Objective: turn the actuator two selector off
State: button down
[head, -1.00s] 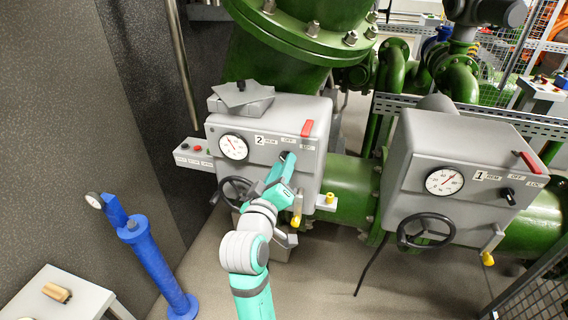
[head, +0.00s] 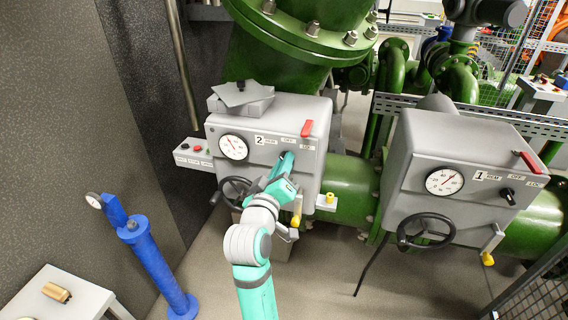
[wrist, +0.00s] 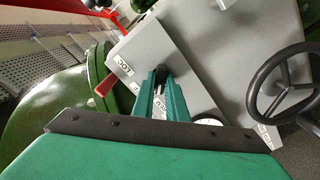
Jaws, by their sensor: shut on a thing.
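Actuator two is a grey box (head: 310,172) marked 2, with a round white gauge (head: 233,147), a black handwheel (head: 234,191) and a row of labels. My gripper (head: 286,161) reaches its front face below the labels and covers the selector in the head view. In the wrist view, the dark selector knob (wrist: 160,72) shows between the tips of my green fingers (wrist: 160,82), which are shut on it. The knob's exact pointing is hard to tell.
A red lever (head: 307,128) is above the labels, close to my gripper. Actuator one (head: 440,160) stands to the right with its own black selector (head: 508,195). A blue post (head: 150,260) and a small table (head: 90,296) are at the left.

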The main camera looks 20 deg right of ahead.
jog(key=shift+d+m, duration=0.1)
jog(key=shift+m, duration=4.1)
jog(key=shift+s, duration=0.1)
jog(key=c, duration=1.8)
grip_release()
jog(key=shift+o, duration=0.2)
jog(key=v, duration=1.1)
